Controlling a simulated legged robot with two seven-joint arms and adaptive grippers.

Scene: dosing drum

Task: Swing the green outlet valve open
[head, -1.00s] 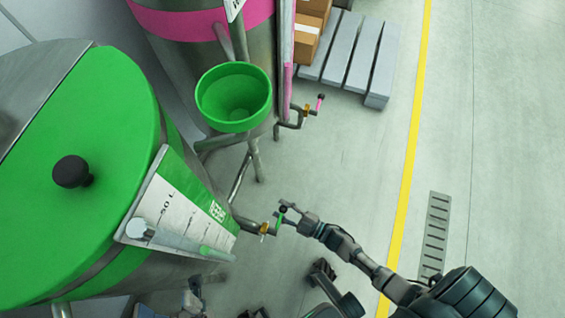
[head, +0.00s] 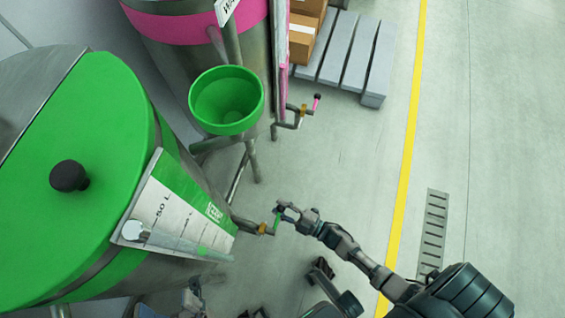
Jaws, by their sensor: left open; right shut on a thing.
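The green outlet valve handle (head: 277,222) sits at the end of the short pipe (head: 247,225) from the green-banded drum (head: 90,190). It stands up at a slant from the brass valve body (head: 263,229). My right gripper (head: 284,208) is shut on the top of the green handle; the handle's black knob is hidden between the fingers. My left gripper (head: 193,290) is low at the bottom edge, below the drum, partly hidden and apart from the valve; it is open.
A green funnel (head: 226,100) stands behind the valve. A second drum with a pink band (head: 195,25) has its own pink-handled valve (head: 316,101). A pallet (head: 345,55) with boxes (head: 303,38) lies at the back. The floor right of the yellow line (head: 405,170) is mostly clear.

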